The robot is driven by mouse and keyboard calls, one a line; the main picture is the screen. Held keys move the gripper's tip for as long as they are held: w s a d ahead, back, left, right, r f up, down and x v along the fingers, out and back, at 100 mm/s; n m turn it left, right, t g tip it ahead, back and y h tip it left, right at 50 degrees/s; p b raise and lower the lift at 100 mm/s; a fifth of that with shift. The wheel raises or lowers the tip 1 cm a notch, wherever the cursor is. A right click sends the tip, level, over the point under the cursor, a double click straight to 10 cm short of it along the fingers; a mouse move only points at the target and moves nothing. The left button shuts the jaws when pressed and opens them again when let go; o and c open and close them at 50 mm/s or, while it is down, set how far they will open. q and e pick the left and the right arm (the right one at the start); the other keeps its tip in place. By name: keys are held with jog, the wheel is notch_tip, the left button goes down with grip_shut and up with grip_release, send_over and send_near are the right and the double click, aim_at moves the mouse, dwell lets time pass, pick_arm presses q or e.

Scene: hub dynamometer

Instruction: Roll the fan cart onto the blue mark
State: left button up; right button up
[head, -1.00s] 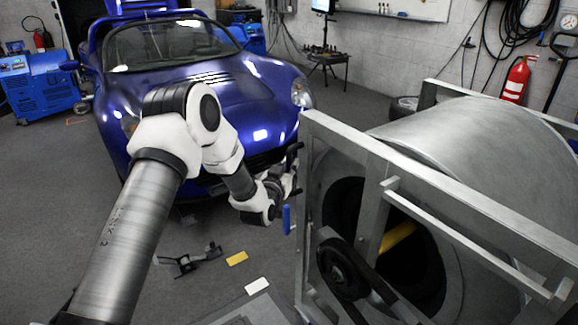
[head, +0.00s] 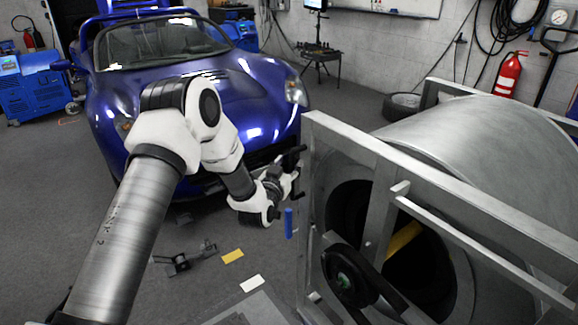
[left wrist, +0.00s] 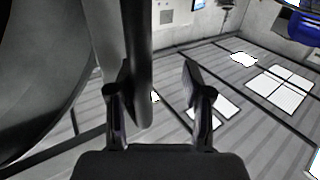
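The fan cart appears to be the tall grey metal frame (head: 352,142) around a large silver drum (head: 480,150), at the right of the head view. A dark wheel (head: 345,275) shows on its near side. My left gripper (head: 288,172) is at the frame's left edge. In the left wrist view, its fingers (left wrist: 158,75) are apart, with a dark upright bar (left wrist: 138,60) between them, close to the left finger; contact is unclear. A small blue strip (head: 289,223) shows below the gripper; I cannot tell whether it is on the floor. My right gripper is not in view.
A blue car (head: 190,70) stands behind my left arm. A yellow card (head: 232,256), a white card (head: 252,283) and a dark metal piece (head: 185,262) are on the floor. A red extinguisher (head: 508,75) is on the back wall. Floor left of my arm is clear.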

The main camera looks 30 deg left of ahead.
pick_arm(q)
jog(key=shift+a+r, duration=0.1)
jog(key=shift+a, duration=0.1)
jog(key=s+d, duration=0.2)
jog(key=s, duration=0.9)
jog(key=shift+s+d, duration=0.25)
jog(key=shift+s, duration=0.15)
